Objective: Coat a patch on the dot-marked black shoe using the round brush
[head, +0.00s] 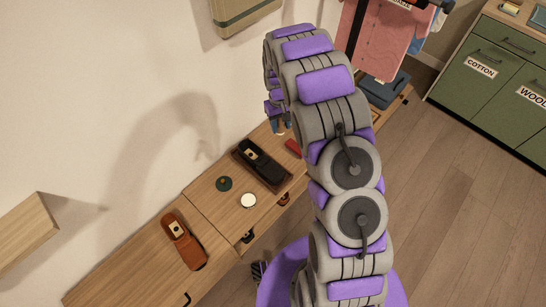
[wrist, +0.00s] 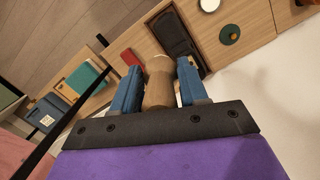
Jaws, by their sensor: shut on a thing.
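The black shoe (head: 258,158) lies on a dark brown tray (head: 279,184) on the wooden bench, with a small pale patch on it. The shoe also shows in the wrist view (wrist: 176,36), just beyond my fingers. My gripper (wrist: 158,88) is shut on a tan, rounded piece, the round brush (wrist: 158,78), between its two blue fingers. In the head view my gripper (head: 278,124) is above the bench behind the shoe, mostly hidden by my arm. I cannot make out the dot mark.
A white round tin (head: 248,200) and a dark green lid (head: 223,184) sit left of the shoe. An orange-brown shoe (head: 184,243) lies farther left. A red block (head: 293,146) lies right of the black shoe. A wall runs behind the bench.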

